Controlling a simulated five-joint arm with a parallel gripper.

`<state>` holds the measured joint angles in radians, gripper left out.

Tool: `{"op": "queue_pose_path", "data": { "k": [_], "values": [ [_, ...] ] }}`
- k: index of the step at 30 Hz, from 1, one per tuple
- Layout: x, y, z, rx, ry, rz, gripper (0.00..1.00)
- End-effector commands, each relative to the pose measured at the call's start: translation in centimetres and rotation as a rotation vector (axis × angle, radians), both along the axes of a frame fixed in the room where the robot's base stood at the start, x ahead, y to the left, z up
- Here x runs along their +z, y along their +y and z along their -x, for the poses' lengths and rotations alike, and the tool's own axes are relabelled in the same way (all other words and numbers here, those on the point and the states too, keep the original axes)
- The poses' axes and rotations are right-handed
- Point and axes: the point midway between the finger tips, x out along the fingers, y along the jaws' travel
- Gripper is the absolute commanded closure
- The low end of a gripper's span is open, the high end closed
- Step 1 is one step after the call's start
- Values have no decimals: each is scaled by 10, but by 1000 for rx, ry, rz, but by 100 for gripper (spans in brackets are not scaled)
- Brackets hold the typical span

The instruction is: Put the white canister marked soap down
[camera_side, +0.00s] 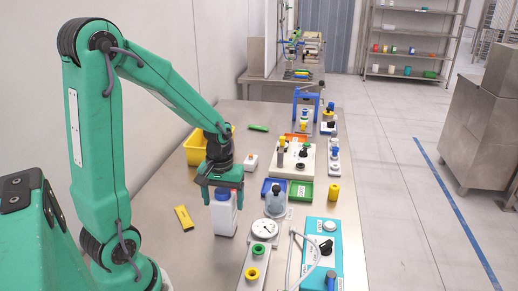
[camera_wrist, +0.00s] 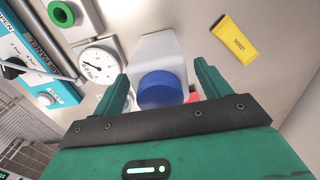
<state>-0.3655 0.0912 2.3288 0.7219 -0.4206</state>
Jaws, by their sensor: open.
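The white canister (camera_side: 225,218) with a blue cap stands upright on the steel table, left of the gauge. In the wrist view the white canister (camera_wrist: 160,48) lies between my finger tips, its blue cap (camera_wrist: 161,90) facing the camera. My gripper (camera_side: 223,194) points down over the canister, with its fingers on both sides of the cap. In the wrist view my gripper (camera_wrist: 161,82) is open, with gaps between the fingers and the cap. No soap marking can be read on the canister in either view.
A round gauge (camera_side: 265,226) and a grey-blue bottle (camera_side: 276,201) stand right of the canister. A yellow labelled block (camera_side: 184,218) lies to its left. A blue panel (camera_side: 322,250) is at front right. A yellow bin (camera_side: 196,150) is behind.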

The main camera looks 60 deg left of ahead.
Motion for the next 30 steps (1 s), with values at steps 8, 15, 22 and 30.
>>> {"op": "queue_pose_path", "data": {
  "k": [8, 15, 22, 30],
  "values": [
    [10, 0, -1, 0, -3, -1, 24],
    [39, 0, -1, 0, -6, -3, 24],
    [77, 0, -1, 0, -6, -2, 24],
    [112, 0, -1, 0, -3, -1, 24]
  ]
}}
